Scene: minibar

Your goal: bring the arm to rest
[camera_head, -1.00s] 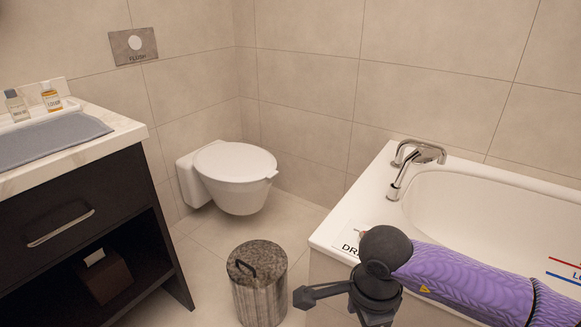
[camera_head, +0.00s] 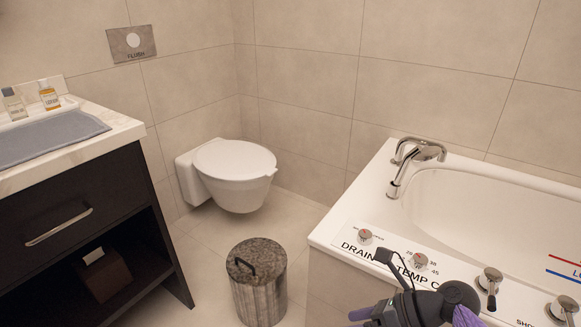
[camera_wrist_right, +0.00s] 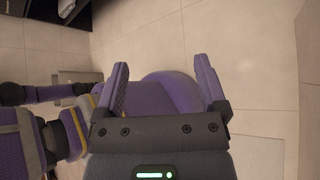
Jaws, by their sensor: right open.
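My right arm shows at the bottom right of the head view, in front of the bathtub's controls. Its gripper (camera_head: 372,285) is at the lower edge of that view, partly cut off. In the right wrist view my right gripper (camera_wrist_right: 162,85) has its two fingers apart with nothing between them. Behind the fingers are purple parts of my own body and the tiled floor. My left arm and gripper are not in the head view.
The bathtub (camera_head: 330,232) with its faucet (camera_head: 402,170) and control knobs (camera_head: 420,261) is close by my right arm. A bin (camera_head: 257,290) stands left of it. The toilet (camera_head: 232,170) and dark vanity (camera_head: 80,240) are farther left.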

